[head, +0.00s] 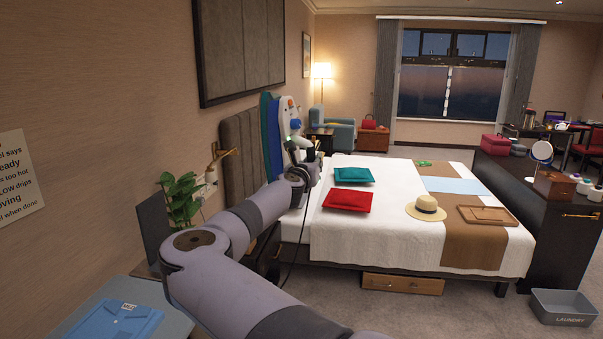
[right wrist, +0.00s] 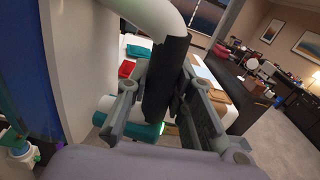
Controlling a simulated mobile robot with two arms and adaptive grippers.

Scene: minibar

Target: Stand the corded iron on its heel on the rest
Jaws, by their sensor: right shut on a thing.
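My right gripper (head: 302,158) is at the end of the grey arm, over the far side of the bed by the headboard. In the right wrist view its fingers (right wrist: 168,85) are shut around the black grip of a white curved handle, which I take to be the iron's (right wrist: 165,72). A teal and white part shows below the fingers, partly hidden. A thin dark cord (head: 292,255) hangs down beside the arm. The iron's outline is too small to read in the head view. I cannot make out the rest. My left gripper is not in view.
Tall boards (head: 271,135) lean by the headboard.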

